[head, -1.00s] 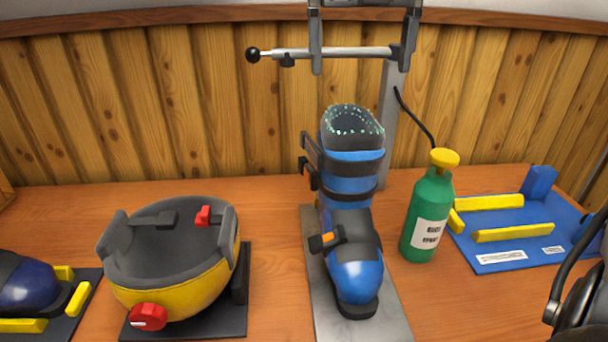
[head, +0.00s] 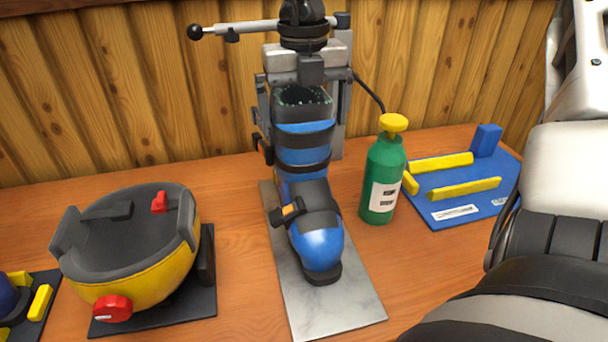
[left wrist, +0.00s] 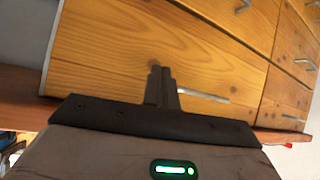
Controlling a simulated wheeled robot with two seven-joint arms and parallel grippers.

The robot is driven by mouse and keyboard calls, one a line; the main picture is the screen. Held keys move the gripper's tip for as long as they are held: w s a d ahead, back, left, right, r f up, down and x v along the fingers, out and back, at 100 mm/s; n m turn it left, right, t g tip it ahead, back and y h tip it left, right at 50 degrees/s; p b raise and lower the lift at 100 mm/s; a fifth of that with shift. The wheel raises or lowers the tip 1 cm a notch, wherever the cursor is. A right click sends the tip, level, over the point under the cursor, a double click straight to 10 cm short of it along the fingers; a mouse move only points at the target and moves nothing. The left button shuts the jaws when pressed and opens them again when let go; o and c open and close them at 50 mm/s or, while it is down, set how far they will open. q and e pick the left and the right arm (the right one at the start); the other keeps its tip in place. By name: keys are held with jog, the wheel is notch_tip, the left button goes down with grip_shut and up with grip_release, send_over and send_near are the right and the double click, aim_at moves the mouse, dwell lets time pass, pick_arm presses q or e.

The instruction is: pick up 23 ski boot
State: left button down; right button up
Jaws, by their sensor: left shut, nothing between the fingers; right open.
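The blue ski boot (head: 308,222) stands upright on a grey plate (head: 345,306) in the head view. It has dark straps, orange buckles and a speckled cuff rim. My right gripper (head: 300,96) is open and points down over the boot's cuff, with one finger on each side. Whether the fingers touch the boot cannot be told. My left gripper (left wrist: 161,88) shows in the left wrist view, shut and empty, in front of wooden drawers. It is not in the head view.
A green bottle (head: 382,178) with a yellow top stands close right of the boot. A blue board (head: 450,212) with yellow bars lies farther right. A yellow and grey shell (head: 140,265) with a red knob is at left. A metal bar (head: 255,27) with a black ball crosses behind the gripper.

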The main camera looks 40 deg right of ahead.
notch_tip(320, 180, down, 2)
jog(key=shift+f, duration=0.1)
jog(key=c, duration=1.5)
jog(key=shift+w, duration=0.1)
jog(key=shift+c, duration=1.3)
jog(key=shift+r, duration=0.2)
